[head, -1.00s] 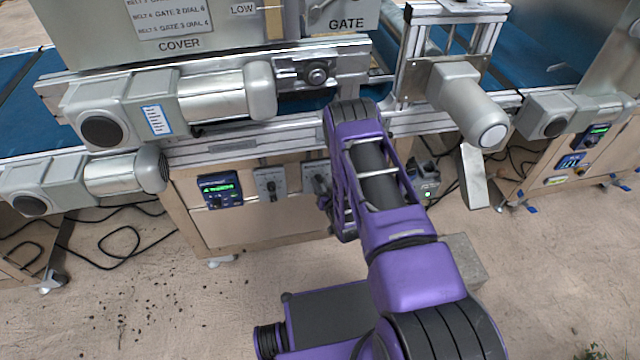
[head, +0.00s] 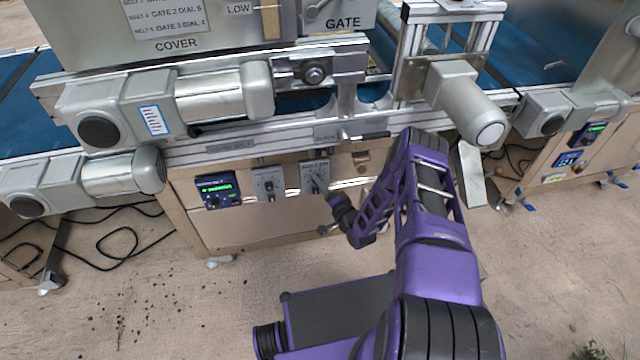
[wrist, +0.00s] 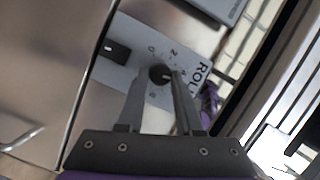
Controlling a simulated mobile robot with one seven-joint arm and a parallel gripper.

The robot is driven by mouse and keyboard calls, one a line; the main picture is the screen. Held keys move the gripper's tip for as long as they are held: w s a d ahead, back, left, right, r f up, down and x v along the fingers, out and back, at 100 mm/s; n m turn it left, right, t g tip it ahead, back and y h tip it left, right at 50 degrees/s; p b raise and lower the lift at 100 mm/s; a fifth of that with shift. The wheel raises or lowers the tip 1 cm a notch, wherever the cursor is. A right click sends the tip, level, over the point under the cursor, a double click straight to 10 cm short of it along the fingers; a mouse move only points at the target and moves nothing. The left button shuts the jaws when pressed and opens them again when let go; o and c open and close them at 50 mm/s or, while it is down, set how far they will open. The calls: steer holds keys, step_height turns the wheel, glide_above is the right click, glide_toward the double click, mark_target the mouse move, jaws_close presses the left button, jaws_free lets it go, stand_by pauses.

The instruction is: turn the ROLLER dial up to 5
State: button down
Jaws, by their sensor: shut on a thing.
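The ROLLER dial is a black round knob (wrist: 160,73) on a pale plate (wrist: 133,42) with numerals around it and the letters "ROL" readable in the wrist view. In the head view its plate (head: 308,168) is on the front panel, right of a similar dial plate (head: 269,184). My gripper (wrist: 161,80) is shut on the knob, with one finger on each side. In the head view my gripper (head: 320,186) reaches the plate from the lower right. The fingers cover part of the scale. I cannot tell which number the dial points to.
A controller with a green display (head: 219,190) is left of the dials. A grey motor (head: 225,92) and the conveyor frame overhang the panel. A black slotted switch (wrist: 115,50) sits beside the knob on the plate. The floor in front is mostly clear.

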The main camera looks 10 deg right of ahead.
steer(key=shift+m+t, duration=0.3)
steer(key=shift+m, duration=0.4)
steer(key=c, duration=0.6)
jaws_free()
steer(key=shift+o, duration=0.2)
steer(key=shift+s, duration=0.1)
